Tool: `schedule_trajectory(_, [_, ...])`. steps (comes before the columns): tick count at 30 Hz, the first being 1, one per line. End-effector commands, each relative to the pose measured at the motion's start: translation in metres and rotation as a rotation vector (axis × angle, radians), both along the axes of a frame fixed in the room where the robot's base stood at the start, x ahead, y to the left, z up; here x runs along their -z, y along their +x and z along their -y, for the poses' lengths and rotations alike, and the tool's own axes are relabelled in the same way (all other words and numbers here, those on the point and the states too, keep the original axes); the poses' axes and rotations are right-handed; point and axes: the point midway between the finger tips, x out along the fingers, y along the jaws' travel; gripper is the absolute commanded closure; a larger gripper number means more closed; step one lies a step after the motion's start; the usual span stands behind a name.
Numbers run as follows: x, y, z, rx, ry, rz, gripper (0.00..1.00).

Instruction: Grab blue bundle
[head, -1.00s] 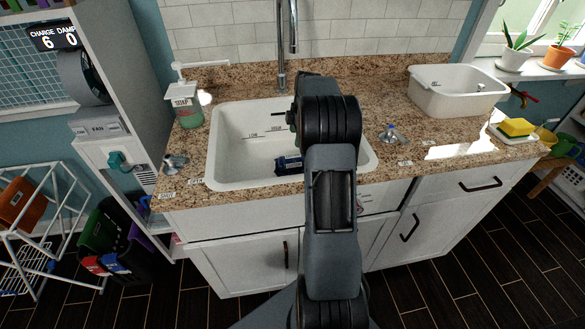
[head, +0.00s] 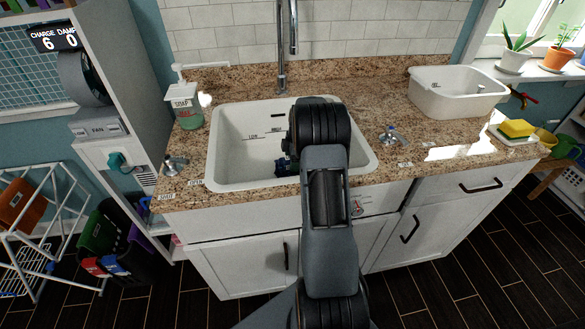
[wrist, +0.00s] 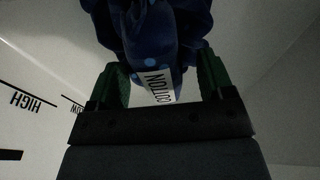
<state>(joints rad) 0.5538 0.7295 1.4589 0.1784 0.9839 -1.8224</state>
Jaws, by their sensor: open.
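The blue bundle (head: 281,168) lies in the white sink (head: 226,150), mostly hidden behind my arm in the head view. In the wrist view the bundle (wrist: 165,40) is dark blue with lighter dots and carries a white tag reading "COTTON". My gripper (wrist: 163,85) is open, with its green-padded fingers on either side of the bundle's lower part and the tag. I cannot tell whether the pads touch the cloth. In the head view the gripper is down inside the sink, largely hidden by my arm.
The faucet (head: 284,50) rises behind the sink. A soap dispenser (head: 184,105) stands to the left and a tap knob (head: 391,135) to the right. A white basin (head: 457,92) and a yellow sponge (head: 516,127) are farther right on the granite counter (head: 360,85). The sink walls surround the gripper.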

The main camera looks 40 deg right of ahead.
Motion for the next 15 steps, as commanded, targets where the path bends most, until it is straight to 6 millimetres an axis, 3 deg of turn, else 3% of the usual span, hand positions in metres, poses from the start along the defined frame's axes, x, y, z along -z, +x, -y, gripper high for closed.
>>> schedule_trajectory(7, [0.0006,0.0001,0.0000,0.000,0.000,0.001,0.27])
schedule_trajectory(15, [0.0004,0.0002,0.0000,0.000,0.000,0.001,0.52])
